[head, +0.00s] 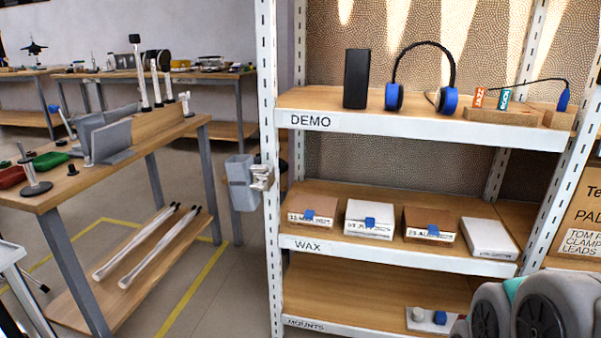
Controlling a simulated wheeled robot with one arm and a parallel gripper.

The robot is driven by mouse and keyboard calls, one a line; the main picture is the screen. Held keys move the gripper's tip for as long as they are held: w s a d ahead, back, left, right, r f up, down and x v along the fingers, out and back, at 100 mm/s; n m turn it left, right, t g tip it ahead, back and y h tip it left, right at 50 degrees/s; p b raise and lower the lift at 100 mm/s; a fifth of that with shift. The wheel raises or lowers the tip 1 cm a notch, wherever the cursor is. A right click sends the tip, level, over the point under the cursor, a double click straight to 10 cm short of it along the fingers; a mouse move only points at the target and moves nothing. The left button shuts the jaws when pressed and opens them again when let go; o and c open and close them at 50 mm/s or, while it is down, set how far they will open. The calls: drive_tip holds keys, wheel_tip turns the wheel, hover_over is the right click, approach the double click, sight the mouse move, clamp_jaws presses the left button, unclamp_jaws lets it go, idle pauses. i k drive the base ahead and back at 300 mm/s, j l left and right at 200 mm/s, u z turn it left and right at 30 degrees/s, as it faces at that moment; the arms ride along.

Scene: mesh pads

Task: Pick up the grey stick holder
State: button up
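A grey stick holder (241,184), a box-like cup, hangs on the left side of the shelf's front left post in the head view. My gripper is not in view. Only rounded grey and black parts of my arm show at the bottom right, well apart from the holder.
The white-framed shelf (430,130) holds headphones (449,101), a black box (357,79) and several small boxes. A wooden workbench (100,178) with a grey stand (108,140) and trays is at the left. Open floor (238,265) lies between bench and shelf.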

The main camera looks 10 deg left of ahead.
sight(239, 168)
drive_tip(key=u, duration=0.4)
drive_tip(key=j+u, duration=0.1)
drive_tip(key=u, duration=0.3)
drive_tip(key=i+u, duration=0.1)
drive_tip(key=u, duration=0.65)
drive_tip(key=i+l, duration=0.25)
